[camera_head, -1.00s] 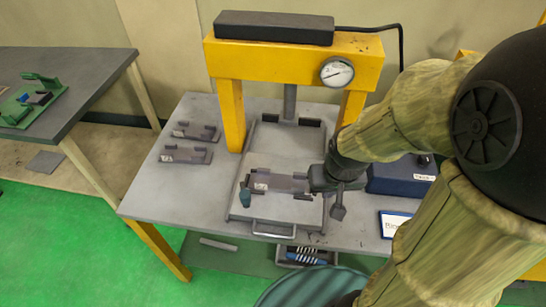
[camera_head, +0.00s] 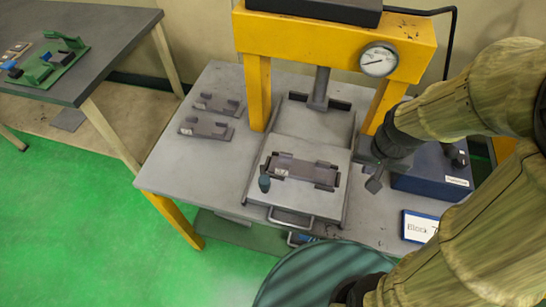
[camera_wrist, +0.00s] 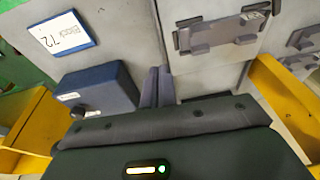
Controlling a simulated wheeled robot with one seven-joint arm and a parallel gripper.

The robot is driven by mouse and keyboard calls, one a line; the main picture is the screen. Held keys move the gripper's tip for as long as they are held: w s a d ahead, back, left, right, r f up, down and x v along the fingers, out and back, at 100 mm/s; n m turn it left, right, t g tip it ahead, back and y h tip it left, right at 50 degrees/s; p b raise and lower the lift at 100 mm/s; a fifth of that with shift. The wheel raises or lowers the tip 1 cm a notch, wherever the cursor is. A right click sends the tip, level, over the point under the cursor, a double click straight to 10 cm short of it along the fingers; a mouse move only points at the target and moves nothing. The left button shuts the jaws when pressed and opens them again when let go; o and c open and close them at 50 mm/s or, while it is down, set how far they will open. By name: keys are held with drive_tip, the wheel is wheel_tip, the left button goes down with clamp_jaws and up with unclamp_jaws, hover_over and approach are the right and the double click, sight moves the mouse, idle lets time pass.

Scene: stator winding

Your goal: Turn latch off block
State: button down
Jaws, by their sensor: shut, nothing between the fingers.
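A grey block (camera_head: 302,169) with raised ends lies on the sliding plate (camera_head: 300,208) under the yellow press. In the wrist view the block (camera_wrist: 222,33) shows at upper right. A small teal-dark knob-like piece (camera_head: 264,183) stands at the block's left end; I cannot tell whether it is the latch. A dark catch (camera_head: 326,184) sits at the block's right end, and its turn is too small to judge. My gripper (camera_head: 373,185) is shut and empty, right of the plate and apart from the block. Its fingers (camera_wrist: 158,74) are together in the wrist view.
The yellow press frame (camera_head: 257,92) with a gauge (camera_head: 378,59) stands behind. A blue box (camera_head: 433,179) and a small sign (camera_head: 419,226) are close on the right. Two grey fixtures (camera_head: 206,127) lie at left. The table's front left is clear.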

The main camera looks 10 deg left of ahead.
sight(263, 176)
drive_tip(key=w+a+f+m+g+y+p, duration=0.1)
drive_tip(key=w+a+f+m, duration=0.1)
drive_tip(key=a+m, duration=0.2)
drive_tip(key=w+a+f+m+g+y+p, duration=0.1)
drive_tip(key=w+a+m+p, duration=0.1)
drive_tip(key=a+m, duration=0.3)
drive_tip(key=w+a+f+m+g+y+p, duration=0.1)
drive_tip(key=w+a+m, duration=0.3)
drive_tip(key=a, duration=0.7)
drive_tip(key=shift+w+a+f+g+y, duration=0.25)
drive_tip(key=shift+f+g+y, duration=0.2)
drive_tip(key=shift+f, duration=0.4)
drive_tip(key=p+x, duration=0.1)
drive_tip(key=x, duration=0.9)
drive_tip(key=shift+w, duration=0.1)
drive_tip(key=shift+w, duration=0.1)
